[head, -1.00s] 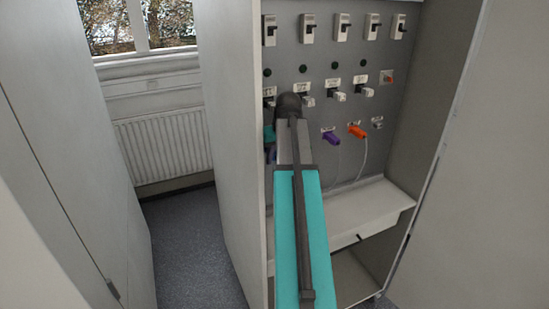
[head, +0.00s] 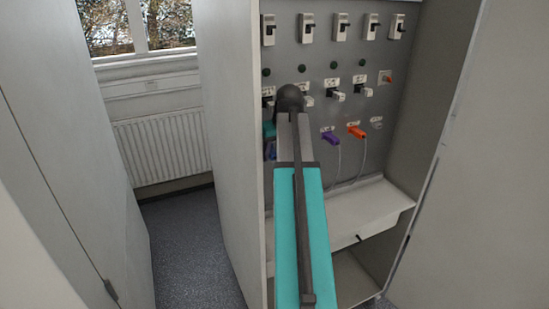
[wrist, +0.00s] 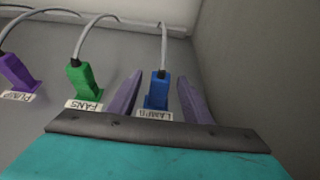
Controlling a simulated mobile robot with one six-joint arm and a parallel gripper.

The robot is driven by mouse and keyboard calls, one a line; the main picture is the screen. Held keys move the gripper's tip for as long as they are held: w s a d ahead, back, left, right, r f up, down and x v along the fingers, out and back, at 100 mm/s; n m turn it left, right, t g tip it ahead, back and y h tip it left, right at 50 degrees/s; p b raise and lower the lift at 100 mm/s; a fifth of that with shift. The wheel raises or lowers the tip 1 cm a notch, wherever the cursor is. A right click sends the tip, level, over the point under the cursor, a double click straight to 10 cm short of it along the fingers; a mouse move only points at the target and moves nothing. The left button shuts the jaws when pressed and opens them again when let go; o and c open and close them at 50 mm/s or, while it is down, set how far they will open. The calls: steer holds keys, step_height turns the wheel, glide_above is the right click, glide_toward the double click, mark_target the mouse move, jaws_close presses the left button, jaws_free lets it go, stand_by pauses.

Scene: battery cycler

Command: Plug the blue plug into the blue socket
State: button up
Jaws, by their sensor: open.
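My gripper (wrist: 159,76) is open, with one purple finger on each side of the blue plug. There are visible gaps between the plug and both fingers. A blue base shows at the plug's lower end, by the label. I cannot tell how deep the plug sits in it. In the head view my arm hides the blue plug and most of my gripper.
A green plug (wrist: 79,78) at "FANS" and a purple plug (wrist: 17,72) stand left of my gripper in the wrist view. The head view shows an orange plug (head: 356,131), switches above, a shelf (head: 365,218) below, and cabinet walls close on both sides.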

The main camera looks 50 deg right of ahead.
steer(key=b+v, duration=0.3)
steer(key=v, duration=0.8)
steer(key=shift+s+r+b, duration=0.2)
steer(key=shift+b, duration=0.2)
steer(key=shift+a, duration=0.1)
stand_by(0.3)
